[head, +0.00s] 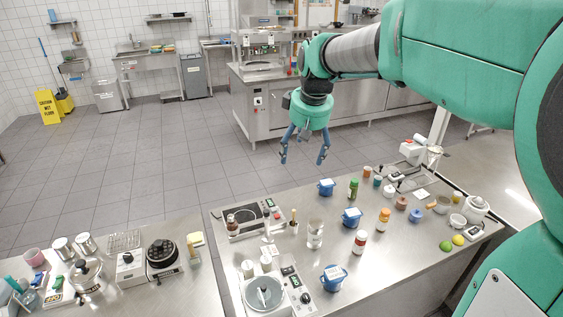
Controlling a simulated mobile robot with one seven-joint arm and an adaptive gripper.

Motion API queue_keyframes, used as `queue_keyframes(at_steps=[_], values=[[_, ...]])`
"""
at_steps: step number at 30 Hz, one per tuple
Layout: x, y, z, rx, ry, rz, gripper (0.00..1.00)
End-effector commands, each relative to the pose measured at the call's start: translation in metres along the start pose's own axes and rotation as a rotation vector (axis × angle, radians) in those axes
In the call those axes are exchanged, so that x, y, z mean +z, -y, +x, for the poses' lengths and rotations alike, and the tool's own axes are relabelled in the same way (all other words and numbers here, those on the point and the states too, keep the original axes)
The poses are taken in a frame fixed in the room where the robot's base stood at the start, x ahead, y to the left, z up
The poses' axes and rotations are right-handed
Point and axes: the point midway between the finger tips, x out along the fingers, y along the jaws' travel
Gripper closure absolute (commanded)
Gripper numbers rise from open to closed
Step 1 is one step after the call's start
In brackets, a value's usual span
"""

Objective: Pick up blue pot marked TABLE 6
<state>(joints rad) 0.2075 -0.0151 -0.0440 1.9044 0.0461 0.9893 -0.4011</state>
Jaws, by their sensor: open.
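Three blue pots with white labels stand on the steel counter: a far blue pot (325,188), a middle blue pot (352,218) and a near blue pot (332,280). The lettering is too small to read, so I cannot tell which one is marked TABLE 6. My gripper (303,160) is open and empty. It hangs with its fingers pointing down and appears in the picture just above and left of the far pot, touching nothing.
Around the pots stand a clear glass jar (315,233), a red-labelled jar (360,241), a green jar (353,188) and an orange jar (384,216). A scale-like appliance (265,293) sits at the counter's left. The right front of the counter is mostly bare.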

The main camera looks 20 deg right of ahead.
Motion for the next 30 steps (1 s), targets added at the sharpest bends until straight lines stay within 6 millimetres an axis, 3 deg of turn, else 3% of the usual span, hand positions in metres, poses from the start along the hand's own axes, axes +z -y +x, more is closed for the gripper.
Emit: queue_keyframes(at_steps=[6,15,30], values=[[-0.036,-0.039,0.033,-0.008,0.03,-0.026,0.22],[-0.076,-0.094,0.085,-0.024,0.066,-0.064,0.22],[-0.116,-0.189,0.194,-0.061,0.118,-0.127,0.22]])
